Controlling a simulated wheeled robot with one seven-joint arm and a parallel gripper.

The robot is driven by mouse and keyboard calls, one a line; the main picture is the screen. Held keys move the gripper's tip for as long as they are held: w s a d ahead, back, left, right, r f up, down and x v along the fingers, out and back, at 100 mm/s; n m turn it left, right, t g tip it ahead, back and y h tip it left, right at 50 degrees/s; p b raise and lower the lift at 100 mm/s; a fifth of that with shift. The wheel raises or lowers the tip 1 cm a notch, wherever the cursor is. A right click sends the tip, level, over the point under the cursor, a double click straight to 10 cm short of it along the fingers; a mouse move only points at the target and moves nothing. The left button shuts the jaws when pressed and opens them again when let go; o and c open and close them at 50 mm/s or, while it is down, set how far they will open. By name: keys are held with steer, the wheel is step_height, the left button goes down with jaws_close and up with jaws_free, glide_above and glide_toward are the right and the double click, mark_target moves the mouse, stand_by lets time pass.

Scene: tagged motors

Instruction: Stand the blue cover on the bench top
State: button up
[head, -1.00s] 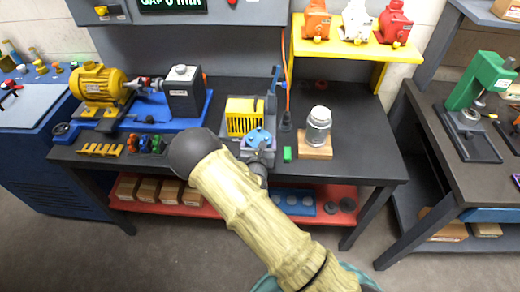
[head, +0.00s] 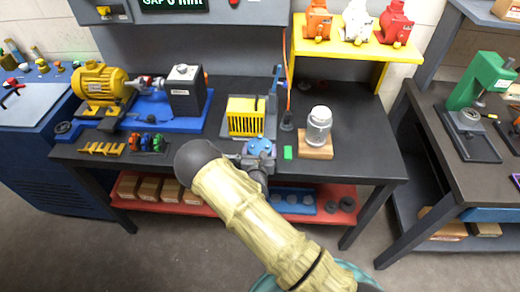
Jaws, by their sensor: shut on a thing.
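The blue cover (head: 260,146) appears as a small blue round piece with darker spots, at the front middle of the dark bench top (head: 225,112). My gripper (head: 258,156) is shut on it, just in front of the yellow slotted block (head: 245,117). The wrist and arm hide the lower part of the gripper and some of the cover. I cannot tell whether the cover touches the bench top.
A green block (head: 288,152) and a jar (head: 319,126) on a wooden base are right of my gripper. Left are a rack of coloured pieces (head: 146,143) and the yellow motor (head: 99,83) with its blue base. Bare bench top lies at right.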

steer(key=shift+f, duration=0.2)
steer(key=o, duration=1.1)
steer(key=shift+r, duration=0.45)
steer(key=s+b, duration=0.1)
steer(key=s, duration=0.3)
steer(key=s+r, duration=0.1)
steer(key=s, duration=0.3)
steer(key=s+b, duration=0.1)
steer(key=s, duration=0.3)
steer(key=shift+a+r+b, duration=0.25)
steer(key=shift+r+b, duration=0.1)
steer(key=shift+r, duration=0.05)
steer(key=shift+d, duration=0.15)
